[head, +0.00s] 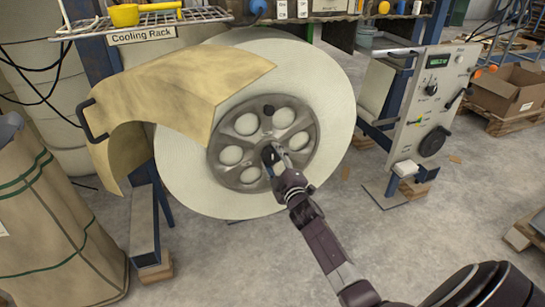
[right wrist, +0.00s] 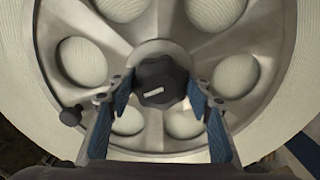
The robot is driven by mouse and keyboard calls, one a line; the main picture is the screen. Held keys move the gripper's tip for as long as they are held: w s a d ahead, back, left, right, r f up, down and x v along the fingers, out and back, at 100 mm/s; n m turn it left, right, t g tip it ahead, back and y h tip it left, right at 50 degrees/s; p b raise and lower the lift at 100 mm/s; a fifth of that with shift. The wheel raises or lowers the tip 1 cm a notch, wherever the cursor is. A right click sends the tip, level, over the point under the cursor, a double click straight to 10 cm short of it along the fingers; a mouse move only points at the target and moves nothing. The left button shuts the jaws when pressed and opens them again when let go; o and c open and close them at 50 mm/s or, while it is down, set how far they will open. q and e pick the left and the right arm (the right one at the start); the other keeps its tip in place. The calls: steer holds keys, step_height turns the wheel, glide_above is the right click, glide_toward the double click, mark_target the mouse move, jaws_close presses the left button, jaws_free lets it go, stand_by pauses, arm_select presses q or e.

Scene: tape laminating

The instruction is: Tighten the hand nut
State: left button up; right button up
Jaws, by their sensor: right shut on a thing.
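The hand nut (right wrist: 160,82) is a dark lobed knob with a small white mark, at the centre of the grey metal hub disc (head: 224,170). The disc has several round holes and lies against the face of a large cream tape roll (head: 330,90). My right gripper (head: 272,160) reaches the hub centre from the front. In the right wrist view its blue-padded fingers stand on either side of the nut, and it is shut on the nut. In the head view the gripper mostly hides the nut. My left gripper is not in view.
A tan curved guard (head: 190,85) with a black handle covers the roll's upper left. A small dark knob (right wrist: 70,115) sticks out from the disc. A control panel (head: 432,105) stands to the right, a cooling rack (head: 150,22) above, a wrapped roll (head: 50,220) at left.

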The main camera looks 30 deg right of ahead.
stand_by(0.4)
steer(key=o, duration=1.2)
steer(key=shift+d, duration=0.1)
steer(key=shift+s, duration=0.1)
steer(key=v, duration=1.2)
